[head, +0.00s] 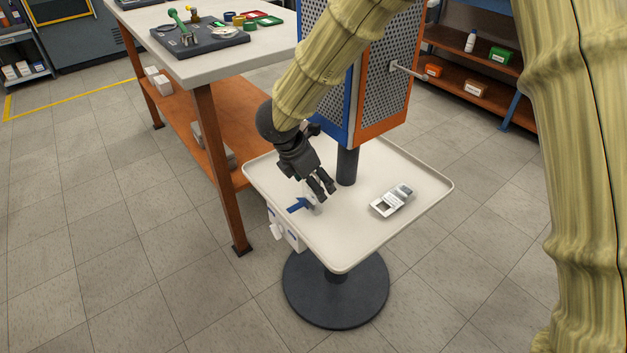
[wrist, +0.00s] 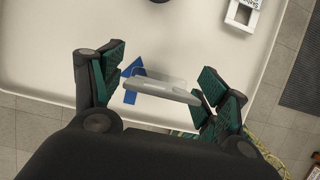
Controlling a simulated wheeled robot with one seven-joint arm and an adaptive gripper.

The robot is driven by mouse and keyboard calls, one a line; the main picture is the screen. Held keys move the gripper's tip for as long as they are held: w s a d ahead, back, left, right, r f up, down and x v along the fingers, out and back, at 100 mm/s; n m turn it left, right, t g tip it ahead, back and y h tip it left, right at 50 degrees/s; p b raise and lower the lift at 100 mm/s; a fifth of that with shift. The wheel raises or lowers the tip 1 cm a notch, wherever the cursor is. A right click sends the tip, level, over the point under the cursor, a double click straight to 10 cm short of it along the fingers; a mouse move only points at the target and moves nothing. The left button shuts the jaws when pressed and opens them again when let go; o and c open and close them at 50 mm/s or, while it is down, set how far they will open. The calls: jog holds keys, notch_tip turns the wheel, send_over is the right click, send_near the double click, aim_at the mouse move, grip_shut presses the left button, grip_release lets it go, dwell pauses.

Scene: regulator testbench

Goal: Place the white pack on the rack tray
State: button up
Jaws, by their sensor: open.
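The rack tray (head: 345,250) is a pale, rimmed tray on a post with a round dark base; its surface also fills much of the wrist view (wrist: 40,60). A pale, whitish pack (head: 312,203) is on or just above the tray at my fingertips, partly hidden by them. In the wrist view the pack (wrist: 165,92) appears as a thin pale slab between my two fingers, with gaps on both sides. My gripper (head: 325,188) is open and low over the tray's left part; its fingers also show in the wrist view (wrist: 166,82).
A blue arrow (head: 298,205) marks the tray beside the pack. A white-grey device with a dark window (head: 392,201) lies on the tray's right. A perforated panel (head: 385,80) rises behind. A workbench (head: 220,68) stands left. The tray's front area is clear.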

jog(key=p+v, duration=0.2)
jog(key=v, duration=1)
